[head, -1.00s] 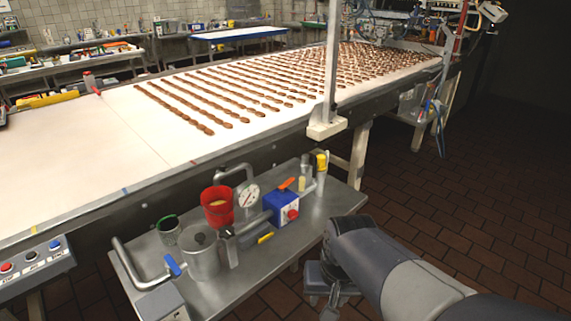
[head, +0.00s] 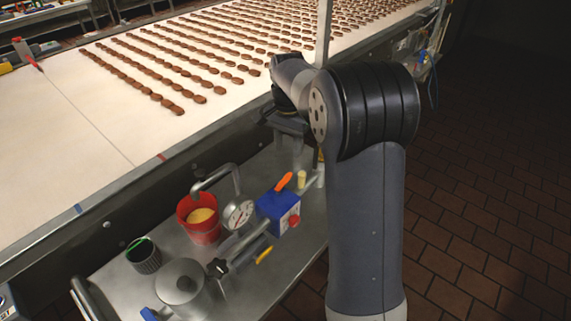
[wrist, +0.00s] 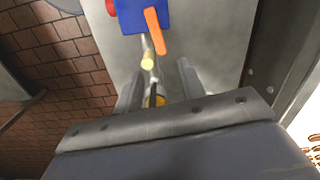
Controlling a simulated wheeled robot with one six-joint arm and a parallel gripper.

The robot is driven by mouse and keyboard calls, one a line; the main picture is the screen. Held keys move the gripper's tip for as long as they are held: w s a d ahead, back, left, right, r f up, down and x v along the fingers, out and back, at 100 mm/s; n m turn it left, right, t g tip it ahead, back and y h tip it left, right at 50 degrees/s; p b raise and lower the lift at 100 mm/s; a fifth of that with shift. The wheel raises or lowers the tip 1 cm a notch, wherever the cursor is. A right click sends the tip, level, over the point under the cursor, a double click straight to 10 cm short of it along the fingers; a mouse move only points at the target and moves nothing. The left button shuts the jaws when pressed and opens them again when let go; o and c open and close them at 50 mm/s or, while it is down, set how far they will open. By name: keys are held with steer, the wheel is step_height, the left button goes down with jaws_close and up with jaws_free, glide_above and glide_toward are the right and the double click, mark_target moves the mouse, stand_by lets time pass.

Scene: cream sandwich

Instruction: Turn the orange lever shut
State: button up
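The orange lever (head: 284,181) sits on top of the blue box (head: 277,212), which has a red knob on its side. In the wrist view the orange lever (wrist: 155,32) is at the top centre, slanting across the edge of the blue box (wrist: 133,16). My gripper (head: 300,155) points down above the back right of the metal bench, beyond the lever. In the wrist view my gripper's two fingers (wrist: 159,88) are apart with nothing held between them. The lever is ahead of the fingertips and not touched.
A pressure gauge (head: 238,215), a red bucket (head: 199,232) with yellow contents and a lidded metal pot (head: 181,285) stand left of the box. A yellow-topped fitting (wrist: 148,63) lies between lever and fingers. The conveyor (head: 60,130) with rows of brown pieces runs behind the bench.

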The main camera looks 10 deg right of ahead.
mark_target(287, 177)
step_height(287, 177, down, 10)
steer(key=shift+r+p, duration=0.25)
steer(key=shift+p, duration=0.15)
jaws_close()
